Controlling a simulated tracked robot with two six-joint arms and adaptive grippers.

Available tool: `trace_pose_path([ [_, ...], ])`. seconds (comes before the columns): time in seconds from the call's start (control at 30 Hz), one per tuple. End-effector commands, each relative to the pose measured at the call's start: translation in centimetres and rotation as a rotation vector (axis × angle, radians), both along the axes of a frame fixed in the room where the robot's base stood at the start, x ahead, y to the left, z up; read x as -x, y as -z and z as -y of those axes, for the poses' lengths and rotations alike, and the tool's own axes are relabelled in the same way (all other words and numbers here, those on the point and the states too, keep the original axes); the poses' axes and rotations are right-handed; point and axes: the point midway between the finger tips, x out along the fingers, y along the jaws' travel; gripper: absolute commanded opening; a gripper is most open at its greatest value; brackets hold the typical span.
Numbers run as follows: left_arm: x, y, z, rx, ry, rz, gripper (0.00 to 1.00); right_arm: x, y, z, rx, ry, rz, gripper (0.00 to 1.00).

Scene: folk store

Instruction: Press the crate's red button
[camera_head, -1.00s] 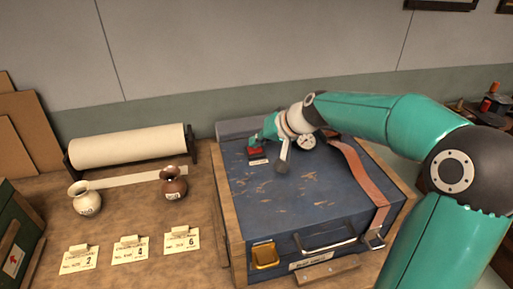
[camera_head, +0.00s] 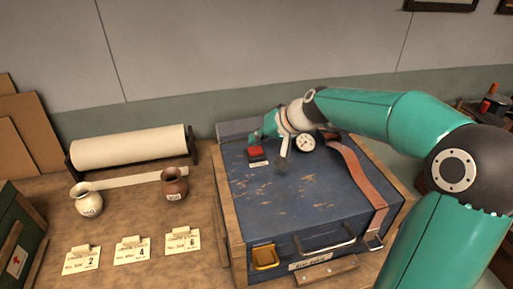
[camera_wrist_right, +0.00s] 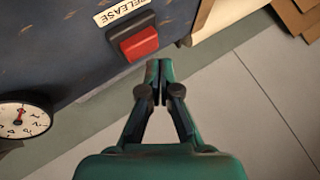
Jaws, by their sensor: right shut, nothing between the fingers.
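The blue crate (camera_head: 310,205) stands on the table, its top scuffed. The red button (camera_head: 255,150) sits in a dark housing near the far left corner of the crate top; it shows clearly in the wrist view (camera_wrist_right: 138,43). A white RELEASE label (camera_wrist_right: 121,11) lies beside it. My right gripper (camera_head: 254,138) is at the far side of the button. In the wrist view its fingertips (camera_wrist_right: 159,64) are together and empty, just beside the button in the picture; I cannot tell the height gap between them. My left gripper is out of view.
A round dial (camera_head: 305,142) and a brown strap (camera_head: 357,175) are on the crate top, right of the button. A yellow latch (camera_head: 264,256) and a handle (camera_head: 325,240) are at its front. Two jars, a paper roll (camera_head: 128,147) and number cards stand to the left.

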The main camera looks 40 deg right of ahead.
Motion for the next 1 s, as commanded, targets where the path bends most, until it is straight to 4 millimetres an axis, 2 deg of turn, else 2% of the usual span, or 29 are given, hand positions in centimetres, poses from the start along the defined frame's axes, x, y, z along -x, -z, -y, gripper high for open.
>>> trace_pose_path([
  [0.27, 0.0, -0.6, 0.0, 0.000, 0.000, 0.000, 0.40, 0.0, -0.8, 0.0, 0.001, 0.001, 0.002, 0.00],
  [0.7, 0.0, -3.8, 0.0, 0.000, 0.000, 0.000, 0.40, 0.0, -4.9, 0.0, 0.001, 0.001, 0.002, 0.00],
  [1.0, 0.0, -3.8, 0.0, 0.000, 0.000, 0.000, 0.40, 0.0, -5.0, 0.0, 0.000, 0.001, 0.001, 0.00],
])
